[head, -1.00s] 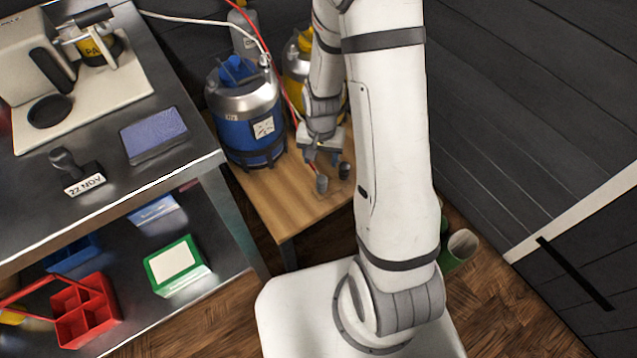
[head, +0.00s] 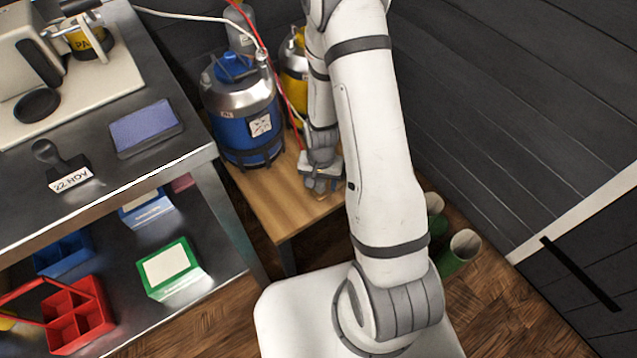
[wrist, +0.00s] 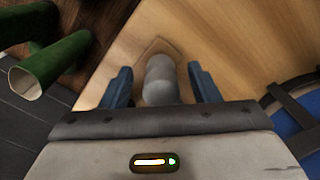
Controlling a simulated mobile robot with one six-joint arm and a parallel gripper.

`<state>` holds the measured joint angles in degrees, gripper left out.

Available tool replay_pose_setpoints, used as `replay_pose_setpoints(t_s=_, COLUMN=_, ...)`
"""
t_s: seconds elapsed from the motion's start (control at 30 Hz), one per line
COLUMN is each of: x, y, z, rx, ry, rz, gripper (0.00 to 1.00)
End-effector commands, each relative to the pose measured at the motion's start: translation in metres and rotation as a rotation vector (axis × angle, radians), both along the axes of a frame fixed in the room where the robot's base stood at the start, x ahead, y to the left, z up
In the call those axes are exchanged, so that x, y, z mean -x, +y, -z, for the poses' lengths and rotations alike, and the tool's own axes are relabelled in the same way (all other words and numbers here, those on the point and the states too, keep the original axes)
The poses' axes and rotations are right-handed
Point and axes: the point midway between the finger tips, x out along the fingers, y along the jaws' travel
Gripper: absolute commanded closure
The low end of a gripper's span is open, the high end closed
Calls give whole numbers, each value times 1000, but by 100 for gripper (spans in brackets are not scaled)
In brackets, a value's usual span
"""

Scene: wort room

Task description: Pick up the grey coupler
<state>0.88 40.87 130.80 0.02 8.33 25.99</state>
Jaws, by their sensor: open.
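The grey coupler (wrist: 160,78) shows in the wrist view as a short, rounded grey piece at the table's corner. Its lower part is hidden behind my gripper's body. My gripper (wrist: 162,88) is open, with one blue finger on each side of the coupler and a visible gap on both sides. In the head view my gripper (head: 321,180) is low over the front end of the small wooden table (head: 272,204). The coupler is not clearly visible there, hidden by the gripper.
A blue keg (head: 243,118) stands on the table close behind and left of my gripper, with a yellow keg (head: 294,68) behind. A red hose (head: 281,85) runs down near the gripper. Green tubes (head: 459,252) stand right of the table. A steel bench (head: 190,152) stands at left.

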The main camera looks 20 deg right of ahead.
Motion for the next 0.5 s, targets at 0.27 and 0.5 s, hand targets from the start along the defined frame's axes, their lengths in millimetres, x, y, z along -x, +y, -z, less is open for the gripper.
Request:
replay_pose_setpoints(t_s=0.27, x=0, y=0, z=0, rx=0, ry=0, rz=1, gripper=62)
replay_pose_setpoints(t_s=0.5, x=0, y=0, z=0, rx=0, ry=0, rz=1, gripper=81)
